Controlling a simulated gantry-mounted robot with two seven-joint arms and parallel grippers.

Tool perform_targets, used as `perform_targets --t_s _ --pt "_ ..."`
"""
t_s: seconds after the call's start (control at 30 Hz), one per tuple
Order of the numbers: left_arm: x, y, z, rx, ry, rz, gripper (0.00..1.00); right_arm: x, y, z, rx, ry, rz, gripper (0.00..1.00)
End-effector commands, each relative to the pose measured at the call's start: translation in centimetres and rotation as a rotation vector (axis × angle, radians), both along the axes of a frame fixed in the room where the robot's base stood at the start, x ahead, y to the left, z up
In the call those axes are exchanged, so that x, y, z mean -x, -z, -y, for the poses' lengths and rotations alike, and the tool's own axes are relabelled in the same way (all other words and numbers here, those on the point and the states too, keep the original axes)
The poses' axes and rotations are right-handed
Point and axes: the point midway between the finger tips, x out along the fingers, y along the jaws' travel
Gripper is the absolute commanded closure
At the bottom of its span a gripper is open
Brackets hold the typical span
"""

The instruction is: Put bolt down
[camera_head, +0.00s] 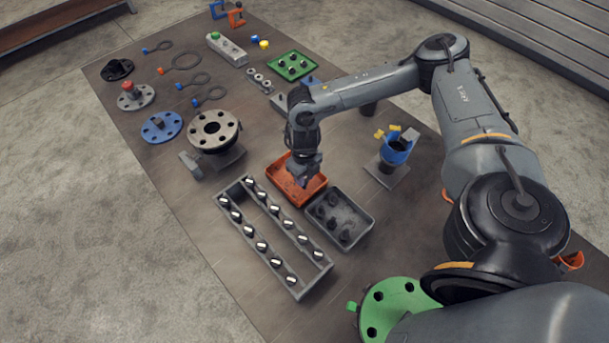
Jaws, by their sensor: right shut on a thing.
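My right gripper (303,181) is low over the orange tray (283,189), pointing down into it. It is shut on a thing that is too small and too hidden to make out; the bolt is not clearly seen. A grey bolt rack (292,292) with two rows of several bolts lies in front of the tray. A grey tray (352,235) with several dark parts stands to the right of the rack. My left gripper is not in view.
A flanged pipe (216,130) stands behind and left of the tray. A blue cup with tools (396,151) stands on the right. A green flange (396,304) lies at the front. A green tray (293,65) is farther back. Bare table lies left of the rack.

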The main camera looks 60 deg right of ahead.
Motion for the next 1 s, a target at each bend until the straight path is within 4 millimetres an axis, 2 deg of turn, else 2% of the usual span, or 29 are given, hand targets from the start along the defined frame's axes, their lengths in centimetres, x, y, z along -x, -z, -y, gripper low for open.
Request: perform_targets --t_s 0.33,0.37,0.5,0.83,1.0 --pt "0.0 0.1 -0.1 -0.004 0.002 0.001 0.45 0.0 0.3 0.0 0.001 0.0 -0.001 1.0" --pt "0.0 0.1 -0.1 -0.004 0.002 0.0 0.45 0.0 0.3 0.0 0.001 0.0 -0.001 0.68" --pt "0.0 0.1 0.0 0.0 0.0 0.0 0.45 0.0 0.3 0.0 0.001 0.0 0.0 0.46" --pt "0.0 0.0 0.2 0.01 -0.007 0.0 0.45 0.0 0.1 0.0 0.0 0.0 0.001 0.45" --pt "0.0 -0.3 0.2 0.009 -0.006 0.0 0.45 0.0 -1.1 0.0 0.0 0.0 0.001 0.45"
